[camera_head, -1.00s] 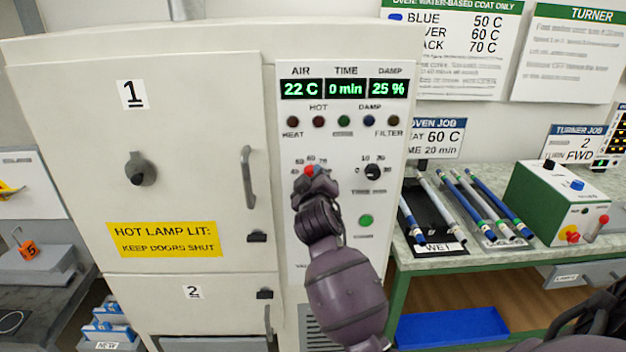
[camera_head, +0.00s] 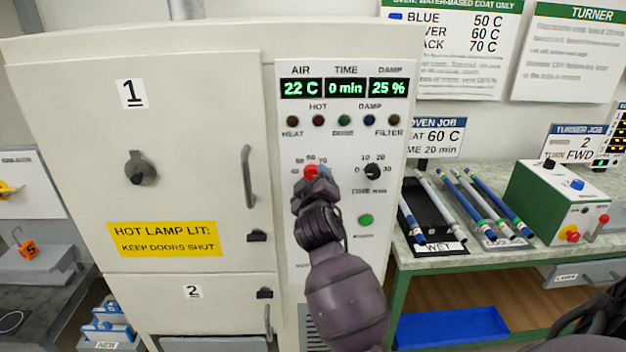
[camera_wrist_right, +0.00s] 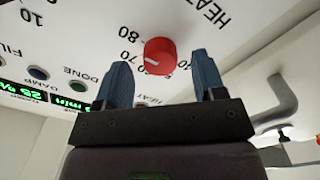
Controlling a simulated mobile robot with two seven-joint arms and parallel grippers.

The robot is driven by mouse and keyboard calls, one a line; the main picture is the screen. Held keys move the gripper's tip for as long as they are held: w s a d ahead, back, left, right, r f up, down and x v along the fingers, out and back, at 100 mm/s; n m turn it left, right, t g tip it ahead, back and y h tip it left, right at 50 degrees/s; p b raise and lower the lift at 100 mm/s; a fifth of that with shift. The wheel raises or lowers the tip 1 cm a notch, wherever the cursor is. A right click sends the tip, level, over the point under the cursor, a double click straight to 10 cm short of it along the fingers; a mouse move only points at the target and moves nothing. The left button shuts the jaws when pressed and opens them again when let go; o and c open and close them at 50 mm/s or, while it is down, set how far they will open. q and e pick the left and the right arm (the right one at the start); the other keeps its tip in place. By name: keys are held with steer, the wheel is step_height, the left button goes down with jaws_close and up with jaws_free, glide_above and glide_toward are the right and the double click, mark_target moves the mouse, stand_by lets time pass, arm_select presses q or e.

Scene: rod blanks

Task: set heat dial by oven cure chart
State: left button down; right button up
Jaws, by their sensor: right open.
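The red heat dial (camera_head: 312,171) sits on the oven's control panel, with temperature numbers around it. It also shows in the right wrist view (camera_wrist_right: 160,56), with a white mark on its face; which number the mark meets is unclear. My right gripper (camera_head: 322,181) is at the dial, partly hiding its scale. In the wrist view its open fingers (camera_wrist_right: 163,75) stand on either side, with the dial showing between and beyond the tips. The cure chart (camera_head: 455,45) lists blue 50 C, a partly cut-off "VER" 60 C and "ACK" 70 C. My left gripper is out of view.
The oven job card (camera_head: 434,137) reads 60 C and 20 min. The black time dial (camera_head: 372,172) and green button (camera_head: 366,220) are close right of my gripper. The oven door handle (camera_head: 248,177) juts out on the left. The display (camera_head: 344,88) reads 22 C, 0 min, 25 %.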

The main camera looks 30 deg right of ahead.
steer(key=v, duration=0.9)
steer(key=shift+a, duration=0.1)
